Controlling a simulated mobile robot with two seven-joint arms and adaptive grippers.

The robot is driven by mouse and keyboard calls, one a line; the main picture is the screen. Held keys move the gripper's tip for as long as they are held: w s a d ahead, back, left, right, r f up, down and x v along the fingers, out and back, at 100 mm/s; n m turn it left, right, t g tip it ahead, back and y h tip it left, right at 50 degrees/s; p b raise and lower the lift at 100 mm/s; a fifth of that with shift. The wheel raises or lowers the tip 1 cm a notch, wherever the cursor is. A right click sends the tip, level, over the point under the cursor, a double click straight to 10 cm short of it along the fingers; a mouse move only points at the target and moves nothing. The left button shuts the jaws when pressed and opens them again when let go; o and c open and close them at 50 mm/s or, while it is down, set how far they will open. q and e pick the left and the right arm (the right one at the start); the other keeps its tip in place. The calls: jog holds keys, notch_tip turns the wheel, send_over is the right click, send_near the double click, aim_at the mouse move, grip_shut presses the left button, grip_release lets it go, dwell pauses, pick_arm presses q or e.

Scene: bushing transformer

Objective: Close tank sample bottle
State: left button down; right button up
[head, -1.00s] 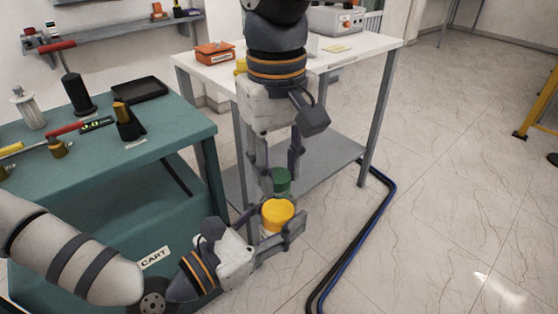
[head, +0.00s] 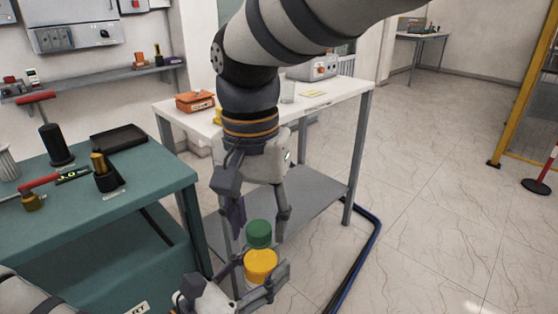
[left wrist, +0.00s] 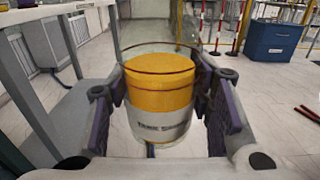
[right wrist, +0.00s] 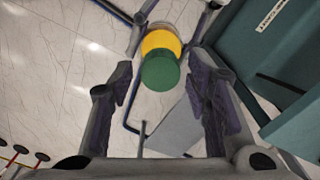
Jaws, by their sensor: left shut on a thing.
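The sample bottle (left wrist: 160,88) is clear with yellow contents and a white label. It stands upright in my left gripper (left wrist: 163,105), whose fingers are shut on its two sides. The bottle's yellow part (head: 261,262) also shows low in the head view. A green cap (right wrist: 160,72) is between the fingertips of my right gripper (right wrist: 160,75), nearer the camera than the bottle. In the head view, the right gripper (head: 260,232) points down and the cap (head: 258,232) appears just above the bottle. Whether the fingers touch the cap is unclear. No cap shows in the left wrist view.
A teal cart (head: 165,187) with tools and a black tray (head: 118,138) stands at the left. A white table (head: 350,88) with a lower grey shelf (head: 310,190) stands behind the grippers. Dark hoses (head: 350,265) lie on the floor. Open floor lies to the right.

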jog(key=shift+r, duration=2.3)
jog(key=shift+c, duration=0.5)
